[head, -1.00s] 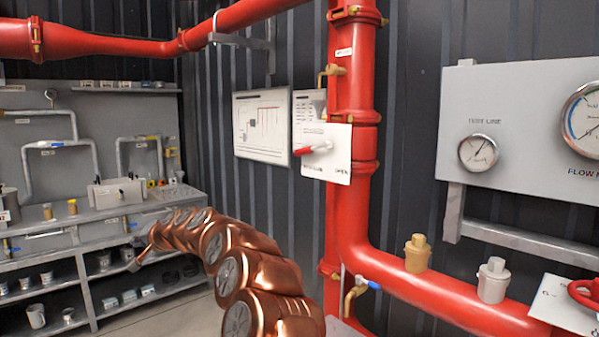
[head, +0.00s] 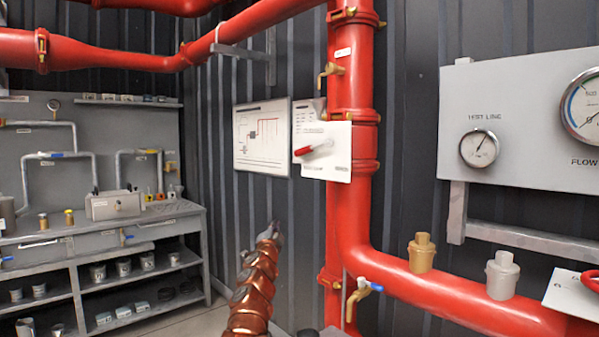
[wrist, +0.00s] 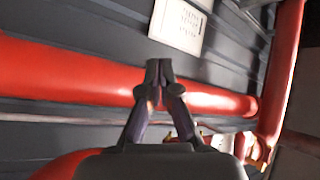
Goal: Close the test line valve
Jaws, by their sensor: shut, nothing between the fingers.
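No label in view names the test line valve. A red lever (head: 313,147) on a white plate (head: 340,165) is on the upright red pipe, and the lever lies almost level. A brass valve with a blue handle (head: 370,285) is low beside this pipe. A red handle (head: 591,281) is cut off at the right edge over another white plate (head: 575,298). A gauge marked TEST LINE (head: 479,149) is on the grey panel. My gripper (head: 275,228) is left of the upright pipe, below the wall charts. In the wrist view, my gripper (wrist: 160,68) is shut and empty, with its tips together.
The red pipe (head: 450,292) bends and runs right, with brass (head: 421,255) and grey (head: 501,275) fittings on top. A shelf bench (head: 95,235) stands at left. A wall chart (head: 262,137) hangs behind. The wrist view shows a red pipe (wrist: 70,75) behind the fingers.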

